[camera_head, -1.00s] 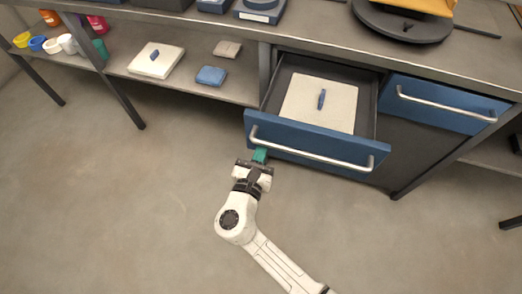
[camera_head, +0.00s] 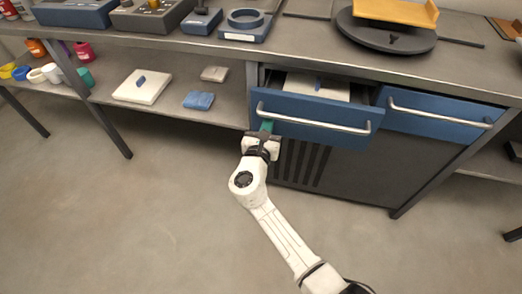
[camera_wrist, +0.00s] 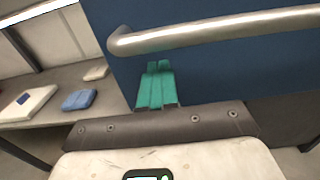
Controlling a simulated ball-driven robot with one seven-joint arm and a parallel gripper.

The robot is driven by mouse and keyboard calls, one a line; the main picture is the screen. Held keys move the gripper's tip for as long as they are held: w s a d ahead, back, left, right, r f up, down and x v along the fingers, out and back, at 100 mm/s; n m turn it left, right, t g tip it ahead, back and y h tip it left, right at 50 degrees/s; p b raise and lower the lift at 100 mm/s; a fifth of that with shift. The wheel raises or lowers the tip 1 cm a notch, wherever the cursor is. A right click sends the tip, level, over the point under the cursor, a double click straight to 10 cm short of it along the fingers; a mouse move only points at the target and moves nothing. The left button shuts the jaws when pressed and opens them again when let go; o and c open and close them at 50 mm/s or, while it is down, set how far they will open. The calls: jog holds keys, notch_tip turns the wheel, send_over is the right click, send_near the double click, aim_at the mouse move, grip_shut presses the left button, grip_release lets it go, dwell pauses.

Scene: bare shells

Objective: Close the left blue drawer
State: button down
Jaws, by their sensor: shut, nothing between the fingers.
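The left blue drawer (camera_head: 300,128) is partly open under the workbench, its front standing out from the cabinet. A silver bar handle (camera_head: 315,122) runs across its front. A white panel with a small blue grip (camera_head: 317,86) lies inside, partly hidden by the drawer front. My gripper (camera_head: 267,127) is at the lower left of the drawer front, below the handle's left end. In the wrist view its green fingers (camera_wrist: 157,86) are together and empty, with tips against or very near the blue front (camera_wrist: 225,75); contact is hard to tell.
The right blue drawer (camera_head: 435,113) is flush with the cabinet. A shelf at left holds a white panel (camera_head: 142,87), a blue block (camera_head: 198,100) and several cups. The benchtop carries a dark turntable (camera_head: 385,35) with a yellow tray. The floor in front is clear.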

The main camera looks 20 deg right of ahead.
jog(key=b+x, duration=0.2)
jog(key=x, duration=0.3)
jog(key=b+x, duration=0.3)
jog(key=x, duration=0.2)
jog(key=shift+w+d+f, duration=0.2)
jog(key=shift+w+d, duration=0.05)
jog(key=shift+w, duration=0.05)
jog(key=shift+w+d+r+b, duration=0.1)
jog(key=shift+w+d+b, duration=0.2)
jog(key=shift+w+b, duration=0.25)
jog(key=shift+w+r, duration=0.1)
jog(key=shift+r, duration=0.2)
